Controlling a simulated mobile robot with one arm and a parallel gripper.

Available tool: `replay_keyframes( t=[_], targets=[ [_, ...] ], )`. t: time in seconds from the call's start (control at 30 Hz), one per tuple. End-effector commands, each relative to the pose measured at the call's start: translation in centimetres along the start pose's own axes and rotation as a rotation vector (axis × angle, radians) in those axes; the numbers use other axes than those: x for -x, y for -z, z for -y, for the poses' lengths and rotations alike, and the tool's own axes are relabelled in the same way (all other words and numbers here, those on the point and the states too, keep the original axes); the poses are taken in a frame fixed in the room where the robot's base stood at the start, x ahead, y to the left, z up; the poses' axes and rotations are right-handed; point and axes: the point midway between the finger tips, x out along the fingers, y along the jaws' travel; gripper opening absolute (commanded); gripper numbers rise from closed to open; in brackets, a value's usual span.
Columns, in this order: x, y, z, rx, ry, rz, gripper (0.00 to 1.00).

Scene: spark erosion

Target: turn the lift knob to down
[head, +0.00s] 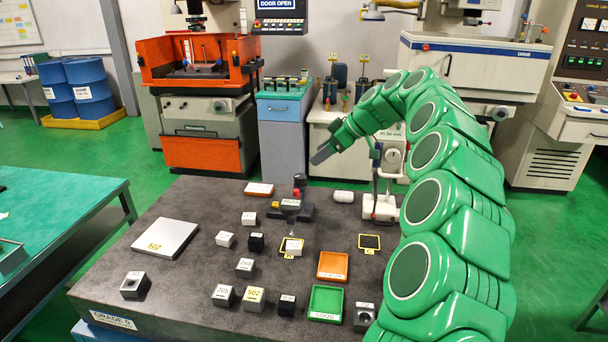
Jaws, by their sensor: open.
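No label reading "lift" can be made out, so I cannot tell which knob is the lift knob. A round dark knob (220,106) sits on the front of the grey base under the orange tank machine (158,62), at the back left. Another round knob (500,113) is on the front of the white machine at the back right. The pointing direction of both is too small to read. My gripper (322,155) is at the end of my green arm, above the far side of the dark table, apart from both knobs. It is open, seen from the side, and no object shows in it.
The dark surface plate (185,285) carries several small blocks, a pale square plate (165,240), an orange tray (333,266), a green tray (326,303) and a stand (381,206). A blue-grey cabinet (282,135) stands beside the orange machine.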

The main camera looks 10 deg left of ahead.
Motion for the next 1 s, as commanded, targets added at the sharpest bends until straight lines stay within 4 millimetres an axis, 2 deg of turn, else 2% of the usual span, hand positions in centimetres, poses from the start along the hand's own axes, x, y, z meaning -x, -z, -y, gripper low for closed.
replay_keyframes(
  t=[0.2,0.47,1.0],
  targets=[
    [-1.5,-1.5,-0.1,-0.001,-0.004,-0.002,0.66],
    [-2.6,-1.8,-0.1,0.001,-0.002,0.0,0.66],
    [-9.1,-1.9,-0.1,0.0,-0.001,-0.001,0.66]
  ],
)
